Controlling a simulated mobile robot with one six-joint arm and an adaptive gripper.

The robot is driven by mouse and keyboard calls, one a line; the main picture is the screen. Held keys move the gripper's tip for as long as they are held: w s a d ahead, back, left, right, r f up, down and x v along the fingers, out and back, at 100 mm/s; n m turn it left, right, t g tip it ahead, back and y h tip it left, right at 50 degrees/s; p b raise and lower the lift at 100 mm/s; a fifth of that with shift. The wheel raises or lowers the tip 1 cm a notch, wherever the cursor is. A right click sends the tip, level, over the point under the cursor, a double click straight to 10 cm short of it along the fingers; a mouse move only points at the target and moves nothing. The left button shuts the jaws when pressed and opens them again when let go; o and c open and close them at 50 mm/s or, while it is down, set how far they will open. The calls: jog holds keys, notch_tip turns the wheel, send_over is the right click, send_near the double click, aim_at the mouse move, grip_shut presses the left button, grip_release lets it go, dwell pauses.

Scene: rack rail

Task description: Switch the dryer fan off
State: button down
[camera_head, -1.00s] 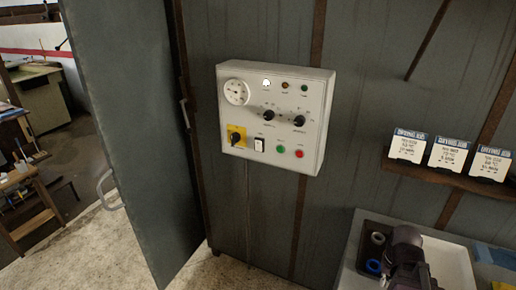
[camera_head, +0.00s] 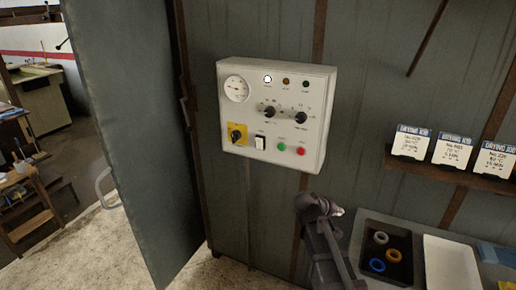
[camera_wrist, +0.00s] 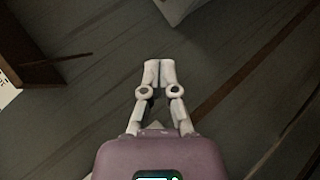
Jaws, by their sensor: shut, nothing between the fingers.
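A white control panel (camera_head: 312,120) hangs on the grey wall. It carries a round gauge (camera_head: 237,89), a lit white lamp (camera_head: 267,79) and two dark lamps. Below are two black knobs (camera_head: 269,112) (camera_head: 300,118), a black rotary switch on a yellow plate (camera_head: 237,134), a rocker switch (camera_head: 260,142), a green button (camera_head: 281,146) and a red button (camera_head: 301,151). The labels are too small to read. My gripper (camera_head: 337,210) is below and right of the panel, apart from it. In the wrist view its fingertips (camera_wrist: 159,66) are together and empty.
A grey door (camera_head: 130,130) stands open left of the panel. At the lower right, a bench holds a black tray (camera_head: 402,270) with several rings and a white tray (camera_head: 450,265). A shelf (camera_head: 460,178) with job cards is at the right.

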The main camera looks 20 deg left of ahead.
aim_at(260, 142)
jog(key=a+r+n+t+y, duration=0.2)
jog(key=a+r+n+t, duration=0.1)
jog(key=a, duration=0.9)
jog(key=a+r+n+t+y+b, duration=0.1)
jog(key=a+r+n+t, duration=0.3)
jog(key=a, duration=0.7)
jog(key=s+a+r+n+t+y+b, duration=0.1)
jog(key=a+r+n+t+y, duration=0.1)
jog(key=a, duration=1)
jog(key=shift+a+r+n+t+y, duration=0.3)
jog(key=shift+r+n+t, duration=0.45)
jog(key=shift+t, duration=0.25)
jog(key=shift+w, duration=0.15)
jog(key=w, duration=0.4)
jog(key=w+r+p, duration=0.1)
jog(key=w, duration=0.4)
jog(key=w+d, duration=0.1)
jog(key=w, duration=0.3)
jog(key=shift+w+r, duration=0.3)
jog(key=shift+d, duration=0.1)
